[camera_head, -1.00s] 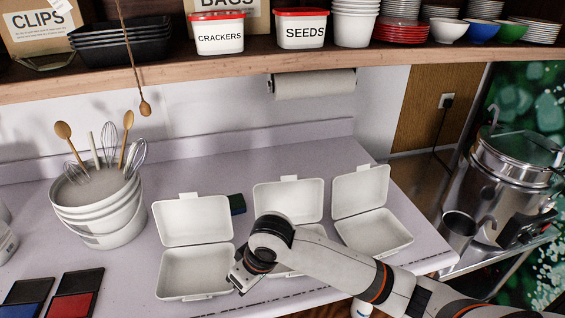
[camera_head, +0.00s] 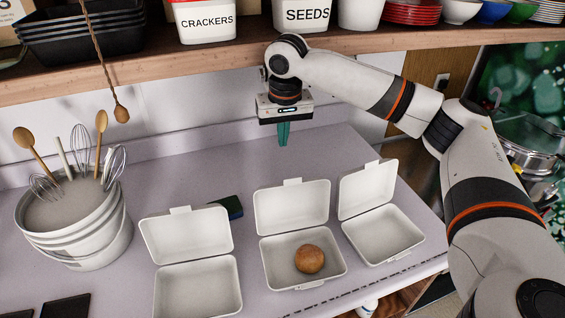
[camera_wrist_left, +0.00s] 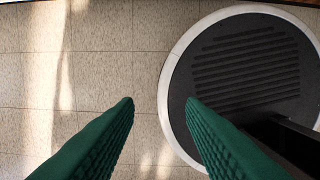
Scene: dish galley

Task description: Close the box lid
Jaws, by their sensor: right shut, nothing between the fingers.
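Three white clamshell boxes stand open on the counter. The left box (camera_head: 197,290) is empty, with its lid (camera_head: 188,237) tilted back. The middle box (camera_head: 277,263) holds a round brown bun (camera_head: 309,259), and its lid (camera_head: 292,208) stands up behind it. The right box (camera_head: 384,235) is empty, with its lid (camera_head: 367,189) raised. My right gripper (camera_head: 283,134) points down with its green fingers together, empty, above and behind the middle box's lid and apart from it. My left gripper (camera_wrist_left: 160,105) shows only in the left wrist view, fingers apart, above the floor with nothing between them.
A shelf (camera_head: 230,63) with tubs and bowls runs above the counter, close to my right wrist. A bucket of utensils (camera_head: 80,225) stands at left. Steel pots (camera_head: 530,145) stand at far right.

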